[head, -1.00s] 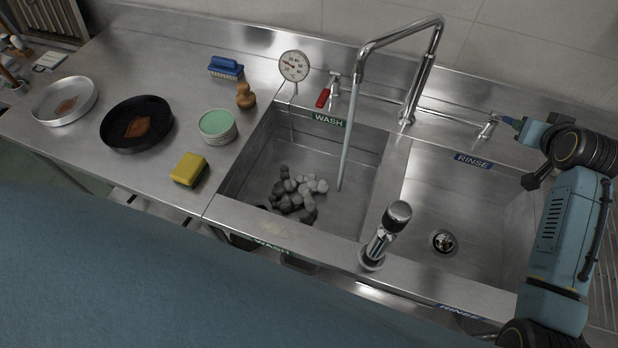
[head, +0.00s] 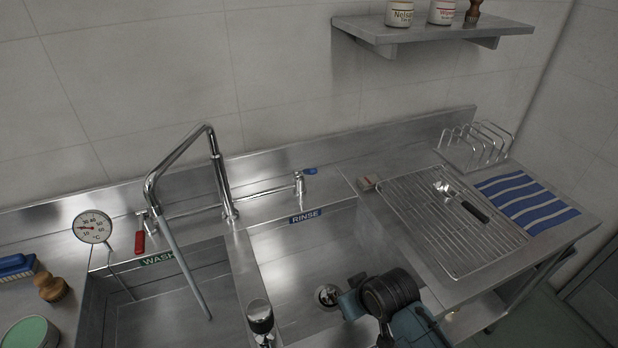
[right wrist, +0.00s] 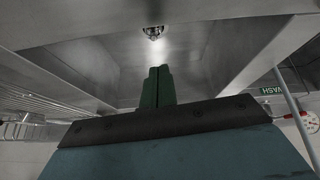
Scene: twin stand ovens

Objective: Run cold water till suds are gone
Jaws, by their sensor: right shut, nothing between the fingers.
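The cold tap with a blue lever (head: 310,171) stands behind the rinse basin (head: 285,262); its lever points right. The hot tap has a red lever (head: 140,240). The chrome spout (head: 182,150) hangs over the wash basin (head: 120,318). A grey-blue column, apparently running water (head: 186,265), drops from its end. My right gripper, its blue hand partly in the head view, is over the rinse basin, clear of the cold tap. Its green fingers (right wrist: 157,88) are shut and empty in the right wrist view, pointing toward the drain (right wrist: 153,32). No suds show in the visible basins. My left gripper is out of view.
A short chrome post (head: 260,318) stands on the front rim between the basins. A wire rack (head: 440,215) with a utensil lies right of the rinse basin, beside a striped blue cloth (head: 527,200). A dial thermometer (head: 92,227) stands left. A wall shelf (head: 435,30) is above.

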